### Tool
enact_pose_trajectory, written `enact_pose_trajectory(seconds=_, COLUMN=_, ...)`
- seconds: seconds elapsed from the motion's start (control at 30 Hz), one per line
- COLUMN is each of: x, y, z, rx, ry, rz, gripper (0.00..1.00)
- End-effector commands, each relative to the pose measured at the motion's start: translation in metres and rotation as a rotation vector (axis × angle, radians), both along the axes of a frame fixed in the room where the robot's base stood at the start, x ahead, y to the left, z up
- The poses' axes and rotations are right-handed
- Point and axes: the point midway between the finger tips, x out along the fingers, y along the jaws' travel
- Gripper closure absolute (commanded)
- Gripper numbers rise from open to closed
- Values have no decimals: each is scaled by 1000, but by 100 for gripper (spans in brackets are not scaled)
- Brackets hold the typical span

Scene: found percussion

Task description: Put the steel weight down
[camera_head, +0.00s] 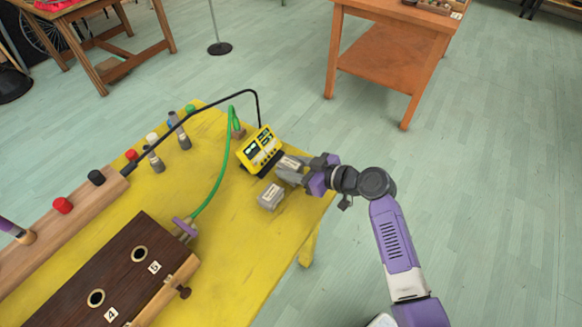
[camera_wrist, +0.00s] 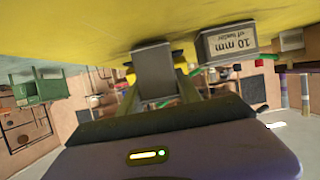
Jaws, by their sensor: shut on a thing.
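In the wrist view the weight (camera_wrist: 153,62) sits between the two fingers, close to the yellow surface. I cannot tell whether it touches the table. My fingers partly hide it in the head view.
A grey block (camera_head: 271,196) labelled "10 mm" stands beside the weight; it also shows in the wrist view (camera_wrist: 227,42). A dark wooden box (camera_head: 125,270) is at left. The table's front middle is bare.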

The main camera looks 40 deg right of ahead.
Motion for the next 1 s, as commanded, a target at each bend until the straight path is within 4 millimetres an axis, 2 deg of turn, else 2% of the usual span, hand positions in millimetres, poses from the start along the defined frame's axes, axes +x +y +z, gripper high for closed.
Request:
enact_pose_trajectory(seconds=0.43, x=1, y=0, z=-5, rx=0, ry=-4, rz=-1, gripper=100)
enact_pose_trajectory(seconds=0.47, x=0, y=0, z=-7, rx=0, ry=0, rz=-1, gripper=57)
enact_pose_trajectory(seconds=0.57, x=0, y=0, z=-5, rx=0, ry=0, rz=-1, gripper=38)
enact_pose_trajectory(seconds=1.0, x=-2, y=-1, z=-2, rx=-1, ry=0, rz=-2, gripper=37)
